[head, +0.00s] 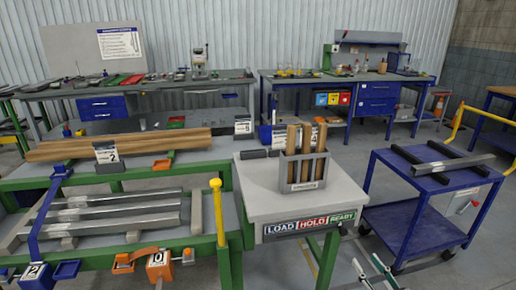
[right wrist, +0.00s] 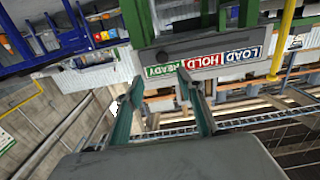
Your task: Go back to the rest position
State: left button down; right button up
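My right gripper (head: 368,264) shows at the bottom edge of the head view, low and in front of the small white-topped stand (head: 262,205). In the right wrist view its two teal fingers (right wrist: 159,78) are apart with nothing between them. Beyond the fingertips is the stand's LOAD / HOLD / READY label (right wrist: 203,59), upside down in that view. The gripper looks apart from the stand. My left gripper does not show in either view.
A grey holder (head: 304,171) with upright wooden pieces stands on the stand. Left is a green rack (head: 150,181) with long boards (head: 120,144) and metal bars (head: 115,212). Right is a blue cart (head: 400,220) with bars on top. Workbenches line the back; some floor is clear.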

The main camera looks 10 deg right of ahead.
pick_arm(q)
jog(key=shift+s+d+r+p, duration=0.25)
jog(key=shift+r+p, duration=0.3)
jog(key=shift+p, duration=0.55)
pick_arm(e)
jog(key=s+a+f+n+g, duration=0.1)
jog(key=s+a+f+g, duration=0.1)
jog(key=s+a+f, duration=0.2)
jog(key=s+a+f+n+g+y, duration=0.1)
jog(key=s+a+f+g, duration=0.2)
jog(key=s+a, duration=0.6)
jog(key=s+a+f+n+g+y, duration=0.1)
jog(key=s+a+f+n+g, duration=0.1)
jog(key=s+a+f, duration=0.3)
jog(key=s+a, duration=0.2)
jog(key=a, duration=0.2)
jog(key=shift+s+f, duration=0.3)
jog(key=shift+f, duration=0.05)
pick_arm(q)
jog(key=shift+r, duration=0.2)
